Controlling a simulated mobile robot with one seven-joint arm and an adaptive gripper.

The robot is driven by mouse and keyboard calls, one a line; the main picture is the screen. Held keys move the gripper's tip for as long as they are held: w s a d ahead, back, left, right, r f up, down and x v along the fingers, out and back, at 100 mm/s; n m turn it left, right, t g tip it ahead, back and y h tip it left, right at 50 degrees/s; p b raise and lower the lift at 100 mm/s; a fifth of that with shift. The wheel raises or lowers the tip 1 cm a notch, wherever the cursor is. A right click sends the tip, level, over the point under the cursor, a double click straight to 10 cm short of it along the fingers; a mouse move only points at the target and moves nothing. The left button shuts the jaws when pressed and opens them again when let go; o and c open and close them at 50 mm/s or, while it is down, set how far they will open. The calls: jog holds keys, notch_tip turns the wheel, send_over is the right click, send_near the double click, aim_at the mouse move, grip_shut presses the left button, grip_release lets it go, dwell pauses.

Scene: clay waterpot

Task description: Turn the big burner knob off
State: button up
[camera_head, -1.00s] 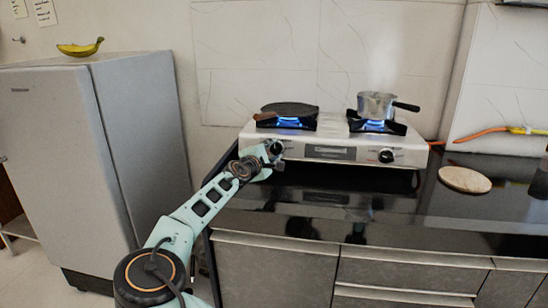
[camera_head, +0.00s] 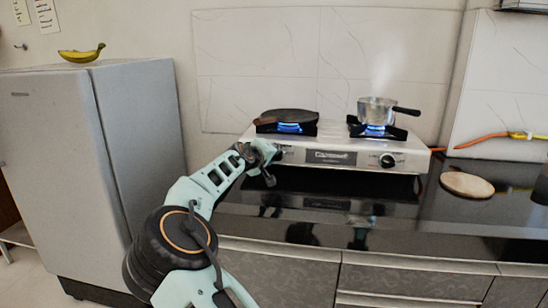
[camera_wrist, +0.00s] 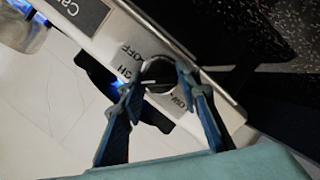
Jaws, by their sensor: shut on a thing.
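The gas stove (camera_head: 405,160) stands on the black counter. Its left knob (camera_wrist: 158,70) is between my two fingertips in the wrist view. My gripper (camera_wrist: 163,76) is shut on it, at a tilt. Printed "OFF" and "LOW" marks lie around the knob. In the head view my gripper (camera_head: 274,154) is at the stove's left front and mostly hides that knob. The left burner, under a dark pan (camera_head: 289,115), has a blue flame (camera_head: 289,127). The stove's right knob (camera_head: 387,160) is free.
A steaming pot (camera_head: 376,111) sits over the lit right burner. A round wooden board (camera_head: 467,184) lies on the counter to the right. An orange hose (camera_head: 480,140) runs behind it. A fridge (camera_head: 135,160) with a banana on top stands at the left.

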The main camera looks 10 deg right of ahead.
jog(key=m+y, duration=0.1)
jog(key=m, duration=0.3)
jog(key=shift+d+r+b, duration=0.1)
jog(key=shift+b, duration=0.3)
jog(key=shift+m+y+b, duration=0.35)
jog(key=shift+m+y, duration=0.15)
jog(key=shift+m, duration=1.2)
jog(key=o, duration=1.2)
jog(key=shift+c, duration=0.2)
jog(key=shift+s, duration=0.1)
jog(key=v, duration=1.2)
